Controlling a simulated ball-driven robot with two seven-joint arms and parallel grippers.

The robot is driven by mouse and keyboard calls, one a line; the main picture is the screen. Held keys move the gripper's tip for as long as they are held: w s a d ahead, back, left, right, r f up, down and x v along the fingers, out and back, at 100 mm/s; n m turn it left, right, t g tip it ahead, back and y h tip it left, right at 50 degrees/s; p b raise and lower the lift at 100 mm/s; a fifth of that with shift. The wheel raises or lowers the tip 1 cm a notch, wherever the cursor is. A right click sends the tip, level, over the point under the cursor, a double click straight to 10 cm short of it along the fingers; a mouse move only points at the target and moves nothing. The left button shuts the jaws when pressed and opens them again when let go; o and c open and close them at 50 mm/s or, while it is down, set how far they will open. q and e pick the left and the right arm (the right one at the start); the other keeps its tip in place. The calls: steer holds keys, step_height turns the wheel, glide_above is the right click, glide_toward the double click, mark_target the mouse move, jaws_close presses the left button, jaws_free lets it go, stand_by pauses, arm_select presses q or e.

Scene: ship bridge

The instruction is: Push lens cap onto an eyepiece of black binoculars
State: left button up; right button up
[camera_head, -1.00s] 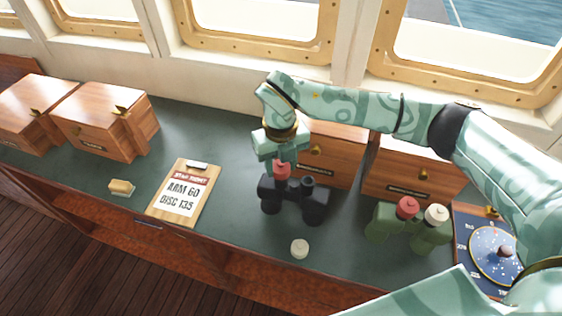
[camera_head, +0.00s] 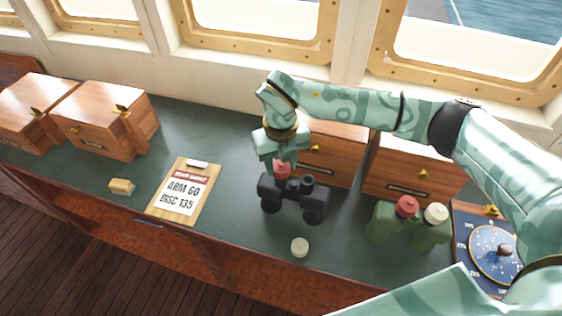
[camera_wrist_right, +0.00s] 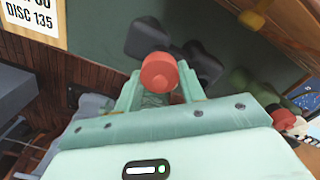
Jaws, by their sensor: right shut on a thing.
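The black binoculars (camera_head: 312,203) stand upright on the green counter, eyepieces up. My right gripper (camera_head: 280,162) points down over their left eyepiece and is shut on a red lens cap (camera_head: 282,171). The cap sits at the top of that eyepiece; I cannot tell whether it is pushed on or just touching. The right eyepiece (camera_head: 308,181) is bare. In the right wrist view the red cap (camera_wrist_right: 160,72) sits between the fingers, with part of the binoculars (camera_wrist_right: 148,36) behind it. My left gripper is not in view.
A loose white cap (camera_head: 299,247) lies near the counter's front edge. Green binoculars (camera_head: 385,222) with red and white caps stand at right, beside a blue dial board (camera_head: 468,232). Wooden boxes (camera_head: 340,166) stand behind. A clipboard (camera_head: 183,192) and a small tan block (camera_head: 121,187) lie left.

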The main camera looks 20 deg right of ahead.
steer(key=shift+f+b, duration=0.3)
steer(key=shift+f, duration=0.5)
stand_by(0.6)
steer(key=o, duration=1.4)
steer(key=shift+r+p, duration=2.75)
steer(key=shift+r, duration=0.8)
steer(key=shift+s+f, duration=0.1)
steer(key=shift+f, duration=0.05)
